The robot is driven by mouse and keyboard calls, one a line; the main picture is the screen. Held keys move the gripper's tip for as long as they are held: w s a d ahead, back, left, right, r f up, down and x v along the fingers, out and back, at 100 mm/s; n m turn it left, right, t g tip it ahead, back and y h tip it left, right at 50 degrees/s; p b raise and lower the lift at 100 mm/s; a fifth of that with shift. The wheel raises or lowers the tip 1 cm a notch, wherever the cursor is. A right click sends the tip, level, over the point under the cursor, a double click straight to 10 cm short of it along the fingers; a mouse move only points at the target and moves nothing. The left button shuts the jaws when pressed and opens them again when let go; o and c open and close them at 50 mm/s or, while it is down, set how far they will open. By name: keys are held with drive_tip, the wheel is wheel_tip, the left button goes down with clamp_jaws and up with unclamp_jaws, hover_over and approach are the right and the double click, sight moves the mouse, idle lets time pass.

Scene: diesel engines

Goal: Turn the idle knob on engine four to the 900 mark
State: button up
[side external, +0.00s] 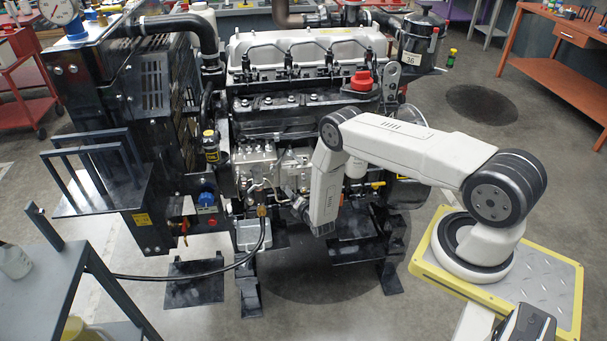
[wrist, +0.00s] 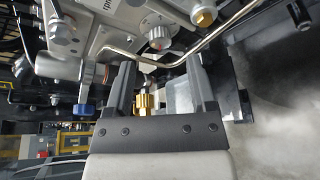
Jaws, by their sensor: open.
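The engine (side external: 310,45) stands in the middle of the side view, black with a silver-grey top cover. In the wrist view a round grey knob (wrist: 159,37) with a small red mark sits on the engine's grey housing, near lettering that reads "rpm". I cannot read a 900 mark or the knob's setting. My gripper (wrist: 160,62) is open, its two dark fingers spread below the knob and apart from it. A bent metal pipe (wrist: 165,62) crosses between the fingertips and the knob. In the side view my gripper (side external: 301,207) is small and partly hidden against the engine's lower front.
A brass fitting (wrist: 146,103) shows between the fingers, and another brass cap (wrist: 204,15) is right of the knob. A black hose (side external: 190,275) runs from the engine to the left. A grey cart (side external: 55,285) stands at the front left.

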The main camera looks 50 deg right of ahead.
drive_tip(key=shift+x, duration=2.25)
clamp_jaws()
